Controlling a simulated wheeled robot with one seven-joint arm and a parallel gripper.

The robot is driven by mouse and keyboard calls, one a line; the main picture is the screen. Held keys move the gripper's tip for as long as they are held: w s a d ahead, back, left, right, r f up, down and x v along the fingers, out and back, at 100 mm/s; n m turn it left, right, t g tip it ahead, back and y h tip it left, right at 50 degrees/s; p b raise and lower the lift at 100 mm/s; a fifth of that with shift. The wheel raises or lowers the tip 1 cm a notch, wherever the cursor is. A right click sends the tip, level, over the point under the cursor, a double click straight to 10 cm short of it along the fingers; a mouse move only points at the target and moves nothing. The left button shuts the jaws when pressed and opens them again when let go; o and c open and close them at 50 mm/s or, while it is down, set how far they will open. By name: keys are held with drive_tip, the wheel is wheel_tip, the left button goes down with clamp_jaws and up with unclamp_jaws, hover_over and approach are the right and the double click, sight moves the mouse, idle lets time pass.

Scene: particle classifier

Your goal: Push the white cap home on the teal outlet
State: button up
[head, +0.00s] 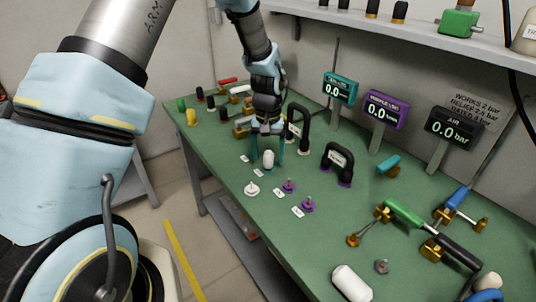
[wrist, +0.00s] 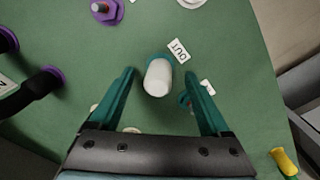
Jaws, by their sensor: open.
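The white cap (wrist: 158,80) stands on the teal outlet (wrist: 155,57), whose rim shows at its far side next to an "OUT" label. I cannot tell how deep the cap sits. In the head view the cap (head: 268,159) looks upright on the green bench. My gripper (wrist: 160,74) is open, with one teal finger on each side of the cap and a gap on both sides. In the head view my gripper (head: 267,162) points down over the cap. The outlet is mostly hidden under the cap.
Purple fittings (head: 307,205) and a white fitting (head: 252,189) stand in front. Black arched handles (head: 338,163) stand to the right. Brass valves (head: 432,248) fill the bench's right side.

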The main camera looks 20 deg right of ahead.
sight(268, 152)
wheel_tip(268, 152, up, 11)
drive_tip(key=b, duration=0.2)
idle(0.4)
drive_tip(key=shift+f, duration=0.1)
drive_tip(key=w+a+r+n, duration=0.2)
drive_tip(key=a+n, duration=0.1)
drive_tip(key=a, duration=1.5)
drive_tip(key=s+a+n, duration=0.1)
drive_tip(key=s+a, duration=0.2)
drive_tip(key=a, duration=0.4)
drive_tip(key=s+a+n+t, duration=0.1)
drive_tip(key=s+a, duration=0.3)
drive_tip(key=a, duration=0.4)
drive_tip(key=shift+s+a+f+n+t, duration=0.15)
drive_tip(key=shift+s+f+n+t, duration=0.05)
drive_tip(key=shift+f+n+t, duration=0.1)
